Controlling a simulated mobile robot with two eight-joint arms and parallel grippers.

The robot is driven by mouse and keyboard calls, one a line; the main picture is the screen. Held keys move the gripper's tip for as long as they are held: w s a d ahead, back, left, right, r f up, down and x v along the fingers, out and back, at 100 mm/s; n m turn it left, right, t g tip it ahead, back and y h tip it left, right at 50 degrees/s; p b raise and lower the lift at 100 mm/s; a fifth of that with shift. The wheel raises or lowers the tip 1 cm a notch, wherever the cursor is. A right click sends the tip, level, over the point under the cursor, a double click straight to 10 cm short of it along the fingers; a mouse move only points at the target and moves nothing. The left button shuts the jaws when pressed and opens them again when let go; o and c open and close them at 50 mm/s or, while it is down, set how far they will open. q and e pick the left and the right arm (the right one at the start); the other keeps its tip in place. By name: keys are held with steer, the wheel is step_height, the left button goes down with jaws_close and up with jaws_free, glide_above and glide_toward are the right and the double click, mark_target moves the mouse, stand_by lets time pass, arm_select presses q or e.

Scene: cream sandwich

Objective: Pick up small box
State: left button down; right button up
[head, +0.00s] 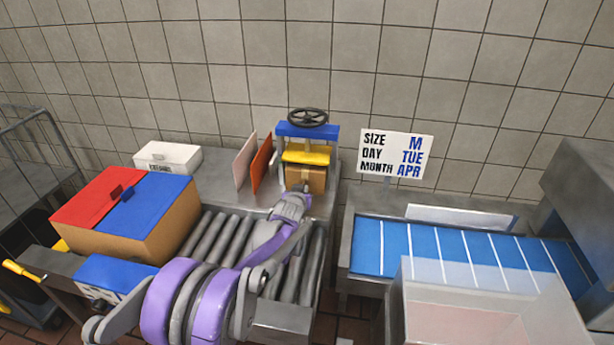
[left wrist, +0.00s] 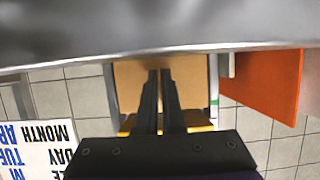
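A small brown cardboard box (head: 318,178) sits in the blue and yellow press (head: 307,131) at the back end of the roller conveyor. In the left wrist view, which looks upside down, the box (left wrist: 130,85) is straight ahead of my fingers. My left gripper (head: 304,190) reaches up over the rollers to the front of the box. Its two dark fingers (left wrist: 160,72) are close together with a narrow gap, overlapping the box face. I cannot tell whether they touch or grip it. My right gripper is not in view.
A red and white panel pair (head: 262,163) stands left of the press. A larger carton with red and blue lids (head: 147,239) and a white box (head: 167,157) are at left. A sign (head: 397,154) and blue conveyor (head: 367,247) are at right. A pale bin (head: 410,310) is in front.

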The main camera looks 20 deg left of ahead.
arm_select(q)
steer(key=shift+r, duration=0.1)
steer(key=shift+s+r, duration=0.2)
steer(key=shift+r, duration=0.3)
step_height(320, 180, up, 6)
steer(key=shift+f, duration=0.1)
steer(key=s+d, duration=0.2)
steer(key=s, duration=0.7)
steer(key=s+d, duration=0.3)
steer(key=s, duration=0.7)
glide_toward(303, 172)
steer(key=shift+s+d+f+b, duration=0.15)
steer(key=shift+s+d, duration=0.15)
steer(key=shift+s, duration=0.5)
steer(key=shift+s+d+f+b, duration=0.15)
steer(key=shift+s+d+f, duration=0.1)
steer(key=shift+s, duration=0.55)
steer(key=shift+s+d+f+b, duration=0.15)
steer(key=shift+s+d, duration=0.15)
steer(key=shift+s, duration=0.5)
steer(key=shift+r, duration=0.1)
